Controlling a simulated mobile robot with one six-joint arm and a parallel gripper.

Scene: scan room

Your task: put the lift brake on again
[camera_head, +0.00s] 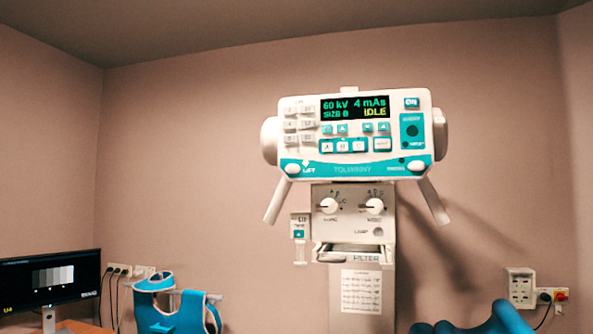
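A white and teal X-ray tube head (352,170) faces me on a pale column. At the lower left of its panel is a label reading LIFT (308,170), with a white oval control (292,168) beside it. A similar white oval control (416,166) is at the lower right, its label too small to read. I cannot tell from this view whether the lift brake is on or off. The display (354,107) reads 60 kV, 4 mAs and IDLE. My gripper is not in view.
Two pale handles (278,200) (433,200) slant down from the head. Below are a knob box (353,218) and a filter slot (352,255). A monitor (50,280) and teal apron (178,318) are at left. A blue shape (490,324) shows at lower right; a wall socket (519,288) is beyond.

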